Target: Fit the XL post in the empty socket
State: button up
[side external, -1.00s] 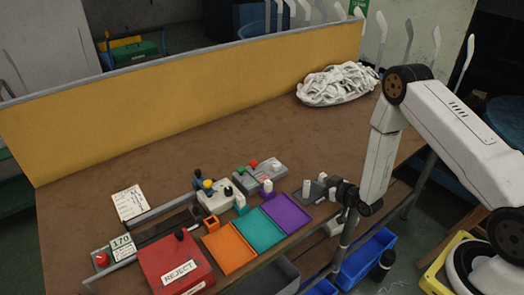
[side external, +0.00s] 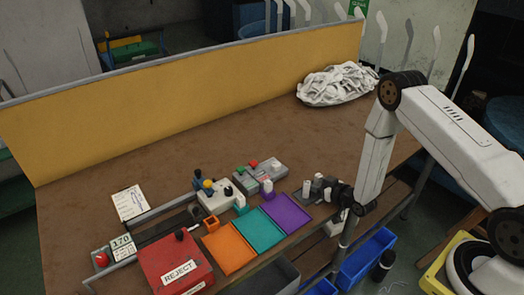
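My gripper (side external: 335,192) is at the right front edge of the table, low beside a dark grey holder (side external: 314,199). White upright posts (side external: 306,187) stand at this holder, close to the gripper's left side. At this size I cannot tell which post is the XL one, or whether the fingers are open or around a post. An orange block (side external: 212,224) behind the orange tray looks hollow, with no white post in it. The teal block (side external: 240,204) and the purple block (side external: 267,188) beside it each seem to carry a white piece.
Orange (side external: 229,248), teal (side external: 259,229) and purple (side external: 287,212) trays lie along the front edge. A red REJECT box (side external: 176,266) stands left of them. Grey control boxes (side external: 260,174) sit behind. A white tangled heap (side external: 338,84) lies at the back right. The table's middle is clear.

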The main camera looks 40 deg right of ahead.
jog(key=shift+v, duration=3.95)
jog(key=shift+w+d+r, duration=0.1)
jog(key=shift+w, duration=0.05)
